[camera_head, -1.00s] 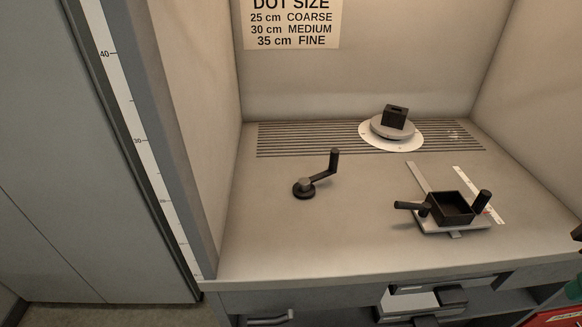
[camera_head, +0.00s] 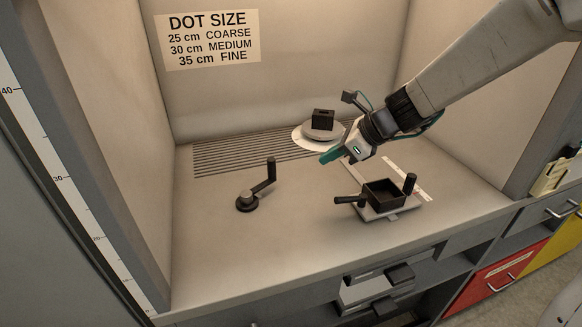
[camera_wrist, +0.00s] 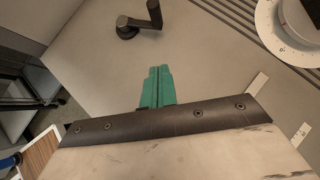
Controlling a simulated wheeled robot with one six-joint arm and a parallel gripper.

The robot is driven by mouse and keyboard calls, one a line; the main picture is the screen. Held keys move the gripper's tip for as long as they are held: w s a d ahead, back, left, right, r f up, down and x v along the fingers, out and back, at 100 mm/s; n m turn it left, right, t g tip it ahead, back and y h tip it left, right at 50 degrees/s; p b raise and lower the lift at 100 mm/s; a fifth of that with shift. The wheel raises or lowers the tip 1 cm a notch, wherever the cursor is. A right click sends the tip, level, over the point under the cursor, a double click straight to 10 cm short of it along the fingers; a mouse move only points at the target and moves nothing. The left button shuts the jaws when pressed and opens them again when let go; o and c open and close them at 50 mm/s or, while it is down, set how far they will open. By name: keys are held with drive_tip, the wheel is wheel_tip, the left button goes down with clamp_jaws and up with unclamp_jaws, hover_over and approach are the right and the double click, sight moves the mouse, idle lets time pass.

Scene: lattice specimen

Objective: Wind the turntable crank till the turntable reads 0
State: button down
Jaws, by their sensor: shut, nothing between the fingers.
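The turntable crank (camera_head: 259,188) is a dark arm with an upright handle, fixed to the counter left of centre. The crank also shows at the top of the wrist view (camera_wrist: 139,22). The turntable (camera_head: 321,133) is a round grey disc with a black block on it, on a white dial plate (camera_head: 301,143) at the back.
A black open box (camera_head: 384,193) with side handles sits on a sliding plate front right. A slotted vent (camera_head: 235,155) runs along the back. A sign (camera_head: 208,40) hangs on the back wall. The counter around the crank is clear.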

drive_tip(key=x, duration=1)
drive_tip(key=shift+w+f, duration=0.15)
drive_tip(key=shift+f, duration=0.1)
drive_tip(key=shift+w+a+r, duration=0.1)
drive_tip(key=shift+w+a, duration=0.2)
drive_tip(key=shift+a, duration=0.3)
drive_tip(key=shift+w+a+r, duration=0.1)
drive_tip(key=shift+w+a, duration=0.15)
drive_tip(key=shift+a, duration=0.35)
drive_tip(key=shift+w+a, duration=0.3)
drive_tip(key=shift+a, duration=0.3)
